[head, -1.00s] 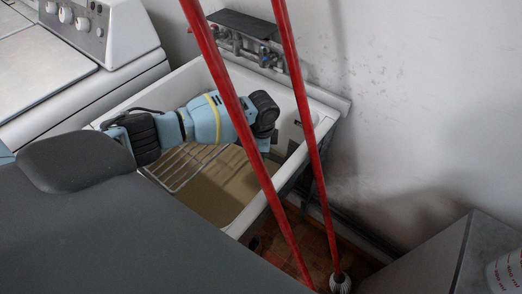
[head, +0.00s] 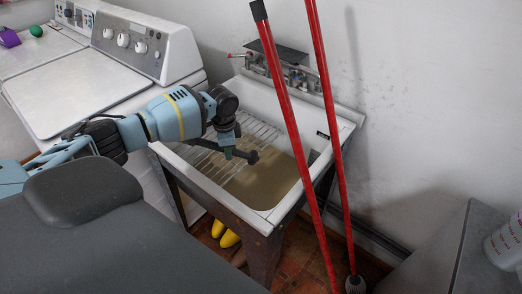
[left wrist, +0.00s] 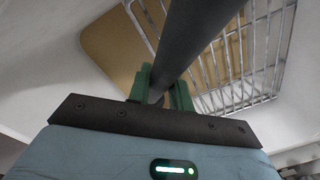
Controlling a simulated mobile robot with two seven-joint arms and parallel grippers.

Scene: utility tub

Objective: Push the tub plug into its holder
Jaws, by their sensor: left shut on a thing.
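My left gripper (head: 229,152) is over the utility tub (head: 345,130), low above its wire rack (head: 200,160). It is shut on a dark rod-like piece, which I take to be the tub plug (head: 252,157). The plug sticks out to the right of the fingers in the head view. In the left wrist view the green fingers (left wrist: 163,90) clasp the dark plug (left wrist: 200,35), which runs up and away over the tan tub bottom. I cannot make out the plug's holder or the drain. My right gripper is not in view.
Two long red poles (head: 285,110) (head: 328,110) stand in front of the tub's right side. Taps (head: 290,72) are on the back wall. A white washing machine (head: 60,70) stands to the left. A grey cabinet (head: 440,250) is at the lower right.

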